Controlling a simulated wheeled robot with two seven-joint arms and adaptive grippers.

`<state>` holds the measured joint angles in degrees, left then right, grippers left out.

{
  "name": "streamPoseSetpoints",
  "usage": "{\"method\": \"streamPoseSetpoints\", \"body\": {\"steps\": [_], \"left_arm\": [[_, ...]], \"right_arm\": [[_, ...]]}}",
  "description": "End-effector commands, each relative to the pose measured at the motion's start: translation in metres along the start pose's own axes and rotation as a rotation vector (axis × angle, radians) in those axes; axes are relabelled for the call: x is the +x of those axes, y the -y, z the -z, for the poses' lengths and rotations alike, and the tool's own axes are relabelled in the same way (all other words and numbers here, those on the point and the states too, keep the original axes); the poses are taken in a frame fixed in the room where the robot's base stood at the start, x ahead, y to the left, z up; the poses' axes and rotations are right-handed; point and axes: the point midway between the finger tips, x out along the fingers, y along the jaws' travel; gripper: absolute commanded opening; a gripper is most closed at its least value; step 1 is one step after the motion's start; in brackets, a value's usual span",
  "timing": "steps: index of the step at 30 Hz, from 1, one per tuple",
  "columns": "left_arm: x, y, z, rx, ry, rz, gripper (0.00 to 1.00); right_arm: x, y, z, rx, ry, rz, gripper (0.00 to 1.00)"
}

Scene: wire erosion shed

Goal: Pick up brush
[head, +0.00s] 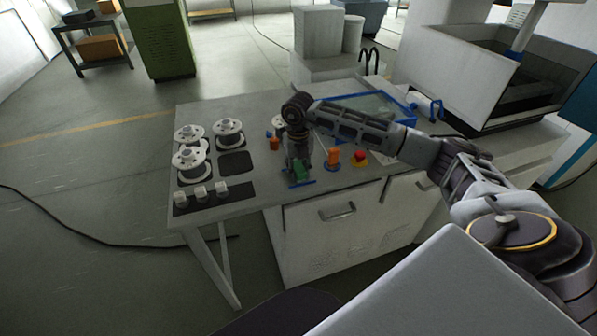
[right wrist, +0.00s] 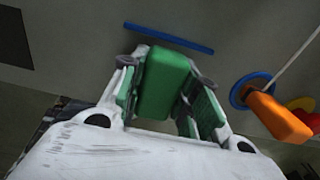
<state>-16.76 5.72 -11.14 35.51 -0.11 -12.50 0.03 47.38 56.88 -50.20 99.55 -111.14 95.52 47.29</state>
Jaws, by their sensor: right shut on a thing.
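A green block-like thing (right wrist: 163,80), which looks like the brush, sits between the fingers of my right gripper (right wrist: 166,100) in the right wrist view. The gripper is shut on it. In the head view my right gripper (head: 299,165) reaches down over the front of the table, with the green brush (head: 300,170) low between its fingers. Any bristles are hidden, and I cannot tell whether the brush touches the table. A blue strip (head: 302,184) lies on the table just in front of it. My left gripper is not in view.
An orange piece on a blue disc (head: 334,157) and a red button on a yellow base (head: 360,157) stand close to the right. White spools (head: 190,160) stand on the left of the grey table (head: 240,207). A blue-framed tray (head: 375,104) is behind my forearm.

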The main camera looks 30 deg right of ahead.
Motion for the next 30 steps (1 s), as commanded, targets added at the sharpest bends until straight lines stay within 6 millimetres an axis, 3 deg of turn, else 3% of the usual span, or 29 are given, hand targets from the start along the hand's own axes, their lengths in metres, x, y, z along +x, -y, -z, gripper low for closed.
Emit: {"method": "streamPoseSetpoints", "body": {"steps": [11, 30], "left_arm": [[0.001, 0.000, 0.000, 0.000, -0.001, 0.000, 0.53], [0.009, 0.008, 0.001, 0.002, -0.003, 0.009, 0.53]], "right_arm": [[-0.009, 0.000, 0.000, 0.000, 0.001, 0.000, 0.07], [-0.090, 0.000, -0.001, 0.000, 0.002, -0.001, 0.07]]}}
